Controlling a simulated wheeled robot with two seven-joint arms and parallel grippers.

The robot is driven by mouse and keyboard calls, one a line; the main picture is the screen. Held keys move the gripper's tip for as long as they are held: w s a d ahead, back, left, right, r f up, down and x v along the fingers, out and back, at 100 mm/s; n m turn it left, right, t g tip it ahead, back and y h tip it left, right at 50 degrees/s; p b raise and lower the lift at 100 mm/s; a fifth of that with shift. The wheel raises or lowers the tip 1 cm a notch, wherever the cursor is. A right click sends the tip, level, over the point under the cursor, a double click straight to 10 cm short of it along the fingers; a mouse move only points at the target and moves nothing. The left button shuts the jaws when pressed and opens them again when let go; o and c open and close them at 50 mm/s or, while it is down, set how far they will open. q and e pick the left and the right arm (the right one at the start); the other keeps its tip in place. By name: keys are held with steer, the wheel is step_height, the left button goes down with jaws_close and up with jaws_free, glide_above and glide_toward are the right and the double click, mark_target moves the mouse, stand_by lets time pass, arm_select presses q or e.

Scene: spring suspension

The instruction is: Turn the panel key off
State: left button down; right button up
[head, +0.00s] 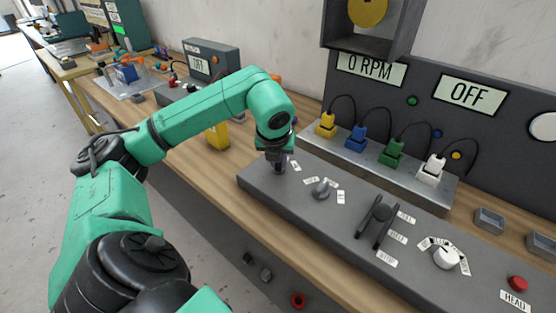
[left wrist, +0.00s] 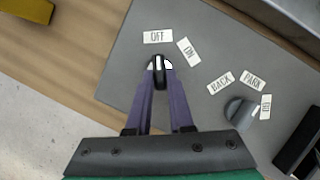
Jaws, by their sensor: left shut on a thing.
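The panel key (left wrist: 159,74) is a small dark piece at the far left end of the grey panel (head: 262,179). In the left wrist view it stands between my left fingertips (left wrist: 159,68), and the purple fingers are shut on it. An OFF label (left wrist: 157,37) lies just beyond the key, and a second label (left wrist: 188,51), apparently ON, lies to its right. The key looks pointed roughly toward the OFF label. In the head view my left gripper (head: 277,166) points down at the panel and mostly hides the key. My right gripper is not in view.
A grey knob (head: 321,189) with BACK and PARK labels stands close to the right of the key. Further right are a black lever (head: 378,218), a white dial (head: 446,257) and a red button (head: 517,283). Coloured plugs (head: 391,152) stand behind. A display (head: 470,93) reads OFF.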

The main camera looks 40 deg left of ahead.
arm_select(q)
steer(key=c, duration=0.8)
jaws_free()
steer(key=p+v, duration=0.3)
steer(key=v, duration=1.1)
steer(key=shift+r, duration=0.35)
steer(key=shift+s, duration=0.1)
